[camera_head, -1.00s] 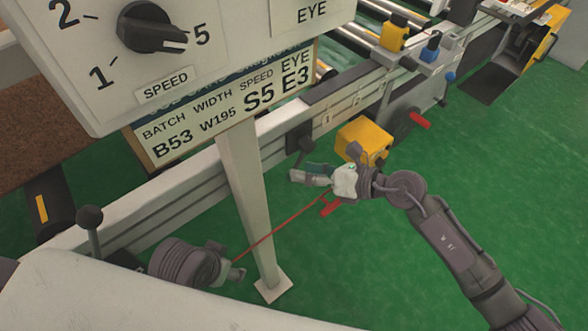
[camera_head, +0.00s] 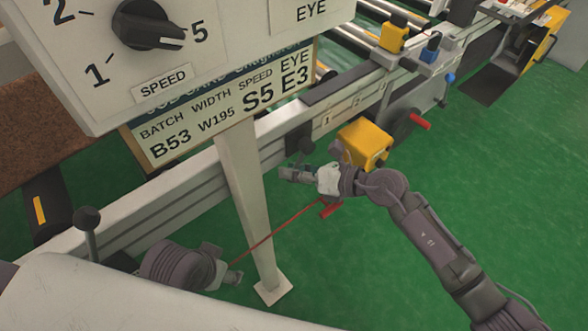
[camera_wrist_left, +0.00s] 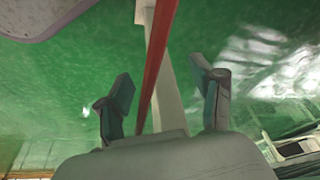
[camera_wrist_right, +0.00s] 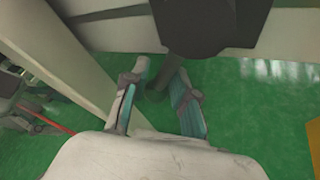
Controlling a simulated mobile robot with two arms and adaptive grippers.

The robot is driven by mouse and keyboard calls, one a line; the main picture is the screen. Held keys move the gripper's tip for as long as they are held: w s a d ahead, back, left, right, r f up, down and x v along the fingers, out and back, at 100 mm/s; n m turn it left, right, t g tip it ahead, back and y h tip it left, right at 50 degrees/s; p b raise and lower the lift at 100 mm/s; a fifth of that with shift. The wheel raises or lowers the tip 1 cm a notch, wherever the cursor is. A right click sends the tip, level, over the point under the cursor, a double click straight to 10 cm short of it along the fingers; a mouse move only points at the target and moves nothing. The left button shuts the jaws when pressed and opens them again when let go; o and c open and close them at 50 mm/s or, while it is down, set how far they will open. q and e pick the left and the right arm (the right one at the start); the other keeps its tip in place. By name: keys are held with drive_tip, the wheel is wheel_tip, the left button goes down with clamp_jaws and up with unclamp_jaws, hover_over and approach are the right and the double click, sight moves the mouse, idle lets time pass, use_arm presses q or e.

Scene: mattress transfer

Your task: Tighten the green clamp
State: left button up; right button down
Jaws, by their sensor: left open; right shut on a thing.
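A dark clamp block (camera_head: 299,138) with a stem hanging below it sits on the side of the pale rail. It looks black, and I see no green on it. In the right wrist view the block (camera_wrist_right: 200,25) is overhead, and its dark round-ended lever (camera_wrist_right: 156,84) lies between my fingertips. My right gripper (camera_head: 286,174) is shut on this lever; it also shows in the right wrist view (camera_wrist_right: 158,88). My left gripper (camera_head: 238,277) is open at the lower left, near the post. In the left wrist view its fingers (camera_wrist_left: 163,95) stand apart.
A white post (camera_head: 245,200) stands between my grippers under the speed panel (camera_head: 190,75). A thin red line (camera_head: 275,234) runs from near my left gripper to a red handle (camera_head: 329,208). A yellow box (camera_head: 365,140) is right of the clamp. Green floor (camera_head: 510,200) is open at right.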

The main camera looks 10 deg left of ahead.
drive_tip(key=shift+s+a+r+m+g+y, duration=0.5)
drive_tip(key=shift+m+y, duration=0.3)
drive_tip(key=shift+m, duration=0.2)
drive_tip(key=c, duration=0.9)
unclamp_jaws()
drive_tip(key=shift+d, duration=0.1)
drive_tip(key=v, duration=1.2)
drive_tip(key=shift+s, duration=0.15)
